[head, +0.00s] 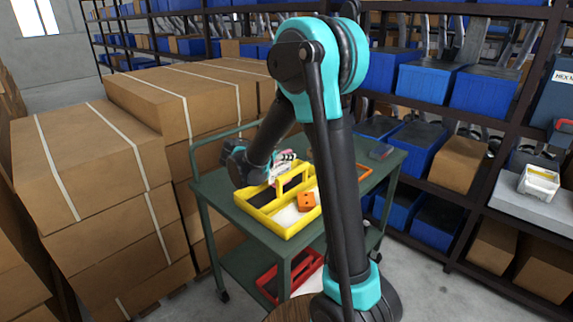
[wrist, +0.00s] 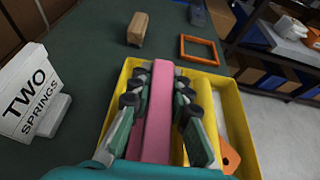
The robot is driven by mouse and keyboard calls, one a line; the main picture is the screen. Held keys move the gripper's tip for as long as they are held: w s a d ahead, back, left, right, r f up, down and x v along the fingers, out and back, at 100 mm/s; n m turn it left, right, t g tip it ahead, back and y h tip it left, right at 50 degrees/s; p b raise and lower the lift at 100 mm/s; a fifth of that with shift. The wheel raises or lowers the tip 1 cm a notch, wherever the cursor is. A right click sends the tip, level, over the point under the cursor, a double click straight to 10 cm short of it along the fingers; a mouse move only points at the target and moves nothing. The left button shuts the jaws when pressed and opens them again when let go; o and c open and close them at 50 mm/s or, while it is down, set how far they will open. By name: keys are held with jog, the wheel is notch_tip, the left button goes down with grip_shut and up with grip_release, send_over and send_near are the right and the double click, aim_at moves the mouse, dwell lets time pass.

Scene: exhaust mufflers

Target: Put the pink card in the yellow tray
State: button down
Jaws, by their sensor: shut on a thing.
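The pink card (wrist: 158,115) is a long flat pink piece, seen edge-on in the wrist view between the two fingers of my gripper (wrist: 161,88). The gripper is shut on it. The yellow tray (wrist: 246,125) lies below the gripper, with its rim showing around the fingers and card. In the head view the yellow tray (head: 275,227) sits on the green cart, with a raised yellow handle. My arm hides part of the tray there, and I cannot make out the card in that view. The gap between card and tray floor cannot be told.
An orange block (head: 306,201) lies in the tray's right part. A white box marked TWO SPRINGS (wrist: 30,90) stands left of the tray. A tan block (wrist: 137,28) and an orange frame (wrist: 199,50) lie beyond it. Stacked cartons (head: 90,165) flank the cart (head: 222,198).

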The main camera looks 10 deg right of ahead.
aim_at(286, 163)
jog(key=shift+f, duration=1.65)
jog(key=c, duration=1.4)
grip_release()
jog(key=shift+f, duration=0.1)
jog(key=shift+c, duration=0.2)
jog(key=v, duration=1.2)
